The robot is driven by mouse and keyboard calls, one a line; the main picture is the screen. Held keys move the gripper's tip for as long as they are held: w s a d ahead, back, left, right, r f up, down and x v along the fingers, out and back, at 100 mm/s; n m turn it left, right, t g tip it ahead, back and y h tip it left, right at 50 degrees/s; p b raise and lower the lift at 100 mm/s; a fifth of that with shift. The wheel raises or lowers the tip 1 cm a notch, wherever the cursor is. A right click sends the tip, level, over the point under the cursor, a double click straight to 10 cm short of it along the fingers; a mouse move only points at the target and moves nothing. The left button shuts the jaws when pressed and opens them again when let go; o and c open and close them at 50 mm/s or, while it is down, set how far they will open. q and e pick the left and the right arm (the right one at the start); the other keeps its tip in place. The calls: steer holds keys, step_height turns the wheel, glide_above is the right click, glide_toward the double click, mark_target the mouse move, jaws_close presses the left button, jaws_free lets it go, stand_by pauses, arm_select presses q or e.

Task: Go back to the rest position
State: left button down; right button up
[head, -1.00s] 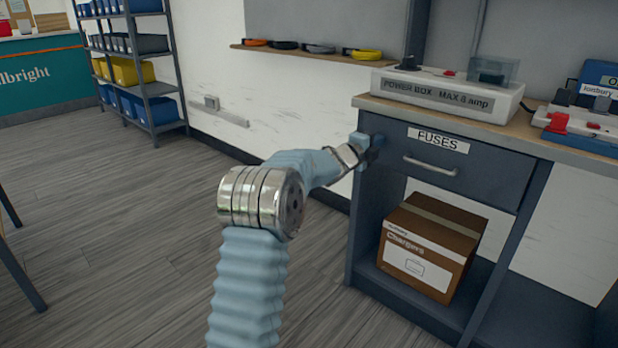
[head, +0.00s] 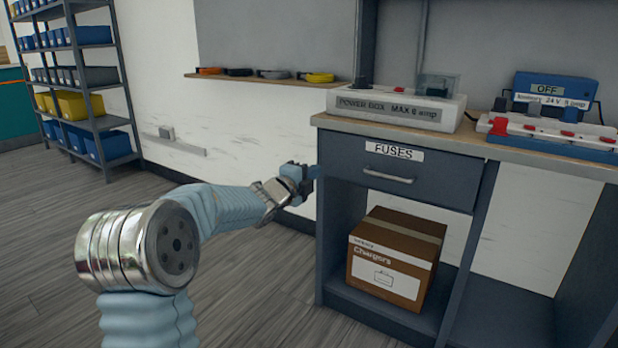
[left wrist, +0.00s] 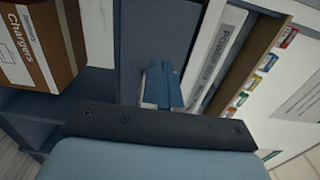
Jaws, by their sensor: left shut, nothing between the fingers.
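My left gripper (head: 308,172) is at the left front of the bench, beside the shut drawer marked FUSES (head: 405,172). Its fingers are shut with nothing between them. In the left wrist view the blue fingers (left wrist: 163,87) lie together. Whether they touch the bench side I cannot tell. My left arm reaches in from the lower left, bent at a shiny metal joint. My right gripper is not in view.
The bench top (head: 330,122) bears a white power box (head: 395,108), a red-and-blue strip (head: 548,133) and a blue unit marked OFF (head: 555,90). A Chargers carton (head: 392,262) stands beneath. A shelf rack (head: 108,122) is at left; floor between is clear.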

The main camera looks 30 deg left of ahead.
arm_select(q)
steer(key=s+d+f+n+g+h+p, duration=0.1)
steer(key=s+d+f+n+g+p, duration=0.2)
steer(key=d+f, duration=0.5)
steer(key=s+d+f+n+g+p, duration=0.1)
steer(key=s+d+f+n+g, duration=0.3)
steer(key=f, duration=0.8)
steer(key=s+d+f+n+g+h+p, duration=0.1)
steer(key=d+f+n+g+p, duration=0.25)
steer(key=f, duration=0.65)
steer(key=s+d+f+n+g+p, duration=0.1)
steer(key=s+d+f+n+g, duration=0.1)
steer(key=s, duration=0.7)
steer(key=s+d+f+n+g+h+p, duration=0.1)
steer(key=s+d+f+n+g, duration=0.1)
steer(key=s+d+f+n, duration=0.2)
steer(key=s+d+f+n+g+p, duration=0.1)
steer(key=s+d+f, duration=0.4)
steer(key=s, duration=0.9)
steer(key=d+n+g, duration=0.1)
steer(key=d+n, duration=0.1)
steer(key=shift+d+n+g+h, duration=0.3)
steer(key=shift+d+n+g, duration=0.05)
steer(key=shift+d, duration=0.05)
steer(key=shift+w+f, duration=0.1)
